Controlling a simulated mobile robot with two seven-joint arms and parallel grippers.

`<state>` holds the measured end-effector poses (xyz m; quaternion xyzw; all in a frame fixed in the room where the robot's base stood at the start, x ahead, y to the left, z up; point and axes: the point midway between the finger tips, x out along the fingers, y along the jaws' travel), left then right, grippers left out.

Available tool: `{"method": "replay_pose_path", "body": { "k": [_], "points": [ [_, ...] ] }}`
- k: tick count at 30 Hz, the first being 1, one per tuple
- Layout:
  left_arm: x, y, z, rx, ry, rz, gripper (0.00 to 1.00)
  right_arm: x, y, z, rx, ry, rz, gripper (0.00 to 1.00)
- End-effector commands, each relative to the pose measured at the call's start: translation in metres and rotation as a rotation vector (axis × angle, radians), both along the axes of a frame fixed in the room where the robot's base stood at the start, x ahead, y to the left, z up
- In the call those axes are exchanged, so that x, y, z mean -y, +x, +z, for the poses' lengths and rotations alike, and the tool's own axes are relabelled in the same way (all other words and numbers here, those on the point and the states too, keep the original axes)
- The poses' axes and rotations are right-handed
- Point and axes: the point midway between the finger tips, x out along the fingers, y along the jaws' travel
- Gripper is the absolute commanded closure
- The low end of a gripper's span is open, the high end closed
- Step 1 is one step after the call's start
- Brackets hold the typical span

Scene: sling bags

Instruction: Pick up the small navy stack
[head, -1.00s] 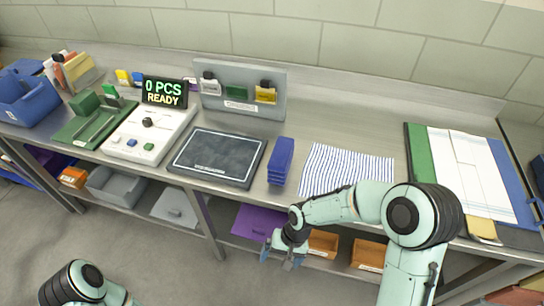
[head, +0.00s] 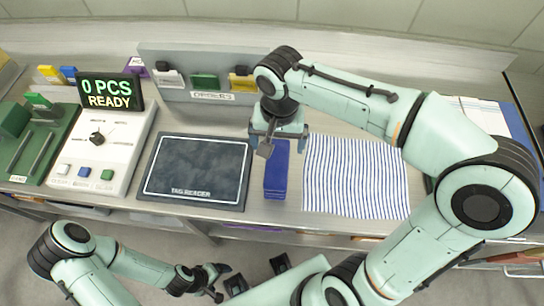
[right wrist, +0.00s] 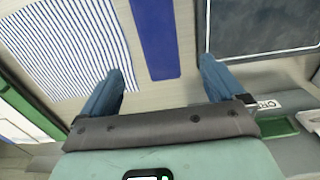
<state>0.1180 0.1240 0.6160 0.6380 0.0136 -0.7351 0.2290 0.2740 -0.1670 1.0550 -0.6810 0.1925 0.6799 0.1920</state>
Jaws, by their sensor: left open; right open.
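The small navy stack (head: 276,172) stands on the steel table between the tag reader pad and a striped cloth. In the right wrist view the navy stack (right wrist: 155,38) lies ahead, between the two spread fingers. My right gripper (head: 277,140) is open and empty above the far end of the stack, and hides that end in the head view. Its blue fingers also show in the right wrist view (right wrist: 158,90). My left gripper (head: 222,282) is open and empty, low in front of the table's front edge.
The dark tag reader pad (head: 195,168) lies left of the stack, and the blue-striped cloth (head: 357,180) lies right of it. A grey upright panel (head: 195,62) with colored tags stands behind. A control box (head: 98,150) and the "0 PCS READY" display (head: 110,92) are at left.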

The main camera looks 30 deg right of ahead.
Motion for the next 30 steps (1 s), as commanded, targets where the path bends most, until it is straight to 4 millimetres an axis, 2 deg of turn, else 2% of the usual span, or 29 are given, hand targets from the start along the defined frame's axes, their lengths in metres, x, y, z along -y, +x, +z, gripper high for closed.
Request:
{"method": "replay_pose_path", "body": {
  "k": [3, 9, 16, 24, 30],
  "points": [
    [0.0, -0.004, -0.006, -0.006, 0.0, 0.0, 0.18, 0.0, -0.002, -0.028, -0.009, -0.001, -0.001, 0.04],
    [0.0, -0.007, -0.011, -0.008, 0.0, 0.001, 0.18, 0.0, -0.001, -0.06, -0.006, -0.001, 0.001, 0.04],
    [0.0, -0.007, -0.012, -0.008, 0.0, 0.001, 0.18, 0.0, -0.002, -0.076, -0.006, 0.0, 0.001, 0.04],
    [0.0, -0.008, -0.015, -0.009, 0.0, 0.0, 0.18, -0.002, -0.004, -0.114, -0.005, 0.002, 0.0, 0.04],
    [0.0, -0.008, -0.015, -0.009, 0.0, 0.0, 0.18, -0.002, -0.003, -0.12, -0.002, 0.002, 0.0, 0.04]
  ]
}}
